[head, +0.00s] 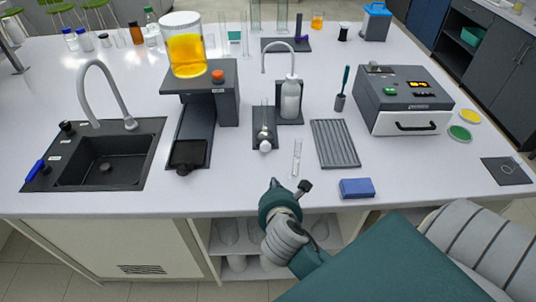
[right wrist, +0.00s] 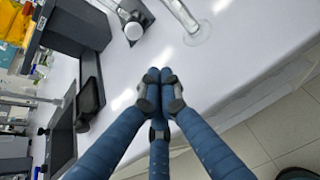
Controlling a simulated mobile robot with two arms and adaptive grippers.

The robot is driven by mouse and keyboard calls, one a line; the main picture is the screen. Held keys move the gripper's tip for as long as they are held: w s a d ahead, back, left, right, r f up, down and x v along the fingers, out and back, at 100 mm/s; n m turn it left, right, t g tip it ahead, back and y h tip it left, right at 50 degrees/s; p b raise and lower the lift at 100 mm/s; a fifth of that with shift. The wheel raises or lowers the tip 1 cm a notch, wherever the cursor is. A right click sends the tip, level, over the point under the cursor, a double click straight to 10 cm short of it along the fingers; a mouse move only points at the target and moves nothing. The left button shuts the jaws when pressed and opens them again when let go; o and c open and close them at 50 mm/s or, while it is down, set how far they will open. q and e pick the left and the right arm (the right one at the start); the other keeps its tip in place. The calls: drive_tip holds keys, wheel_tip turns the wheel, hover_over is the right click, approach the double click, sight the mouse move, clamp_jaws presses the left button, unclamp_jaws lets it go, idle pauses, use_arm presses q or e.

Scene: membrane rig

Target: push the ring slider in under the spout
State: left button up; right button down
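The slider (head: 189,153) is a black square carriage with a dark knob at the front end of a dark rail (head: 196,122). It stands out toward me, clear of the grey rig stand (head: 229,82), which carries a tank of yellow liquid (head: 186,50). The right wrist view also shows the slider (right wrist: 89,98). Its ring is too dark to make out, and the spout under the stand's overhang is hidden. My right gripper (head: 286,186) is over the table's front edge, right of the slider and apart from it. Its fingers (right wrist: 160,90) are together and empty. My left gripper is out of view.
A sink (head: 105,162) lies left of the rail. A dark plate with a white knob (head: 265,146), a glass tube (head: 297,158) and a blue block (head: 357,188) are on the right. The tabletop between slider and gripper is clear.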

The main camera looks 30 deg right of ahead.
sight(267, 150)
drive_tip(key=w+n, duration=0.1)
drive_tip(key=w+r+n+t, duration=0.1)
drive_tip(key=n, duration=0.1)
drive_tip(key=shift+r, duration=0.25)
drive_tip(key=shift+w+n, duration=0.25)
drive_tip(key=shift+n, duration=0.15)
drive_tip(key=p+x, duration=0.1)
drive_tip(key=x, duration=0.3)
drive_tip(key=r+x, duration=0.1)
drive_tip(key=x, duration=0.4)
drive_tip(key=p+x, duration=0.1)
drive_tip(key=x, duration=0.3)
drive_tip(key=shift+w+d+r+p, duration=0.1)
drive_tip(key=shift+w+d+p, duration=0.2)
drive_tip(key=shift+w+d, duration=0.15)
